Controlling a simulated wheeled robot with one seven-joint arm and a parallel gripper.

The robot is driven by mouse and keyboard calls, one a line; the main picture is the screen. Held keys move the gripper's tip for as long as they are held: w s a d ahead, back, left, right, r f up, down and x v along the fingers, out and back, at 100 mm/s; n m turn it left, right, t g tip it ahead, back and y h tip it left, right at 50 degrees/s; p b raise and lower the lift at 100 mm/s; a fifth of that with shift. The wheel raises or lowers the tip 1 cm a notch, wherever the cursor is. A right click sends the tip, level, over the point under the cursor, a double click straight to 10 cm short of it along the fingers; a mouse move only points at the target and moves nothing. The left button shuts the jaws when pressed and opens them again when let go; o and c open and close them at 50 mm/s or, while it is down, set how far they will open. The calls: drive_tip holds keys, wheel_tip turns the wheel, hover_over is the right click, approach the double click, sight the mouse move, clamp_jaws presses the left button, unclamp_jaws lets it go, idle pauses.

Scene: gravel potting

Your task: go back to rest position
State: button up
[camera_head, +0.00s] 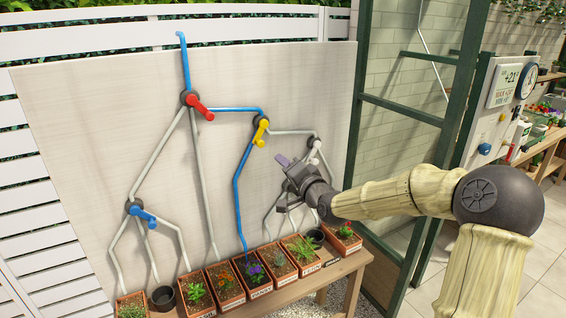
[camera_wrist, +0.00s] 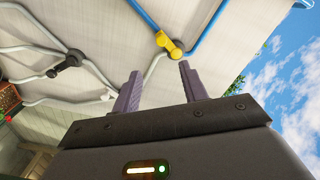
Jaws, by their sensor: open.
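My gripper (camera_head: 283,183) is open and empty in front of the pale wall panel (camera_head: 75,120), toward its right side. In the wrist view my gripper's two purple fingers (camera_wrist: 160,85) stand apart with nothing between them. On the panel are a red valve handle (camera_head: 202,108), a yellow valve handle (camera_head: 261,132) and a blue valve handle (camera_head: 144,216). The yellow handle also shows in the wrist view (camera_wrist: 171,46), beyond the fingers.
A wooden bench (camera_head: 345,267) below holds several planted terracotta boxes (camera_head: 226,285) and a black pot (camera_head: 164,297). Grey and blue pipes run down the panel. A green-framed glass structure (camera_head: 370,95) stands right of the panel, close behind my arm. A control board (camera_head: 500,105) is farther right.

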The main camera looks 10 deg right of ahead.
drive_tip(key=s+a+f+n+g+h+p, duration=0.1)
drive_tip(key=s+f+n+g+h+p, duration=0.3)
drive_tip(key=s+f+g, duration=0.45)
drive_tip(key=s+d+f+n+g+h+p, duration=0.1)
drive_tip(key=s+d+g+p, duration=0.1)
drive_tip(key=s, duration=1)
drive_tip(key=s+d+f+n+g+h+p, duration=0.1)
drive_tip(key=s+d+n+g+p, duration=0.1)
drive_tip(key=s, duration=1)
drive_tip(key=d+g, duration=0.1)
drive_tip(key=d, duration=0.1)
drive_tip(key=shift+s+d+h, duration=0.4)
drive_tip(key=shift+f+g, duration=0.1)
drive_tip(key=shift+g, duration=0.15)
drive_tip(key=shift+c, duration=0.7)
drive_tip(key=shift+w, duration=0.15)
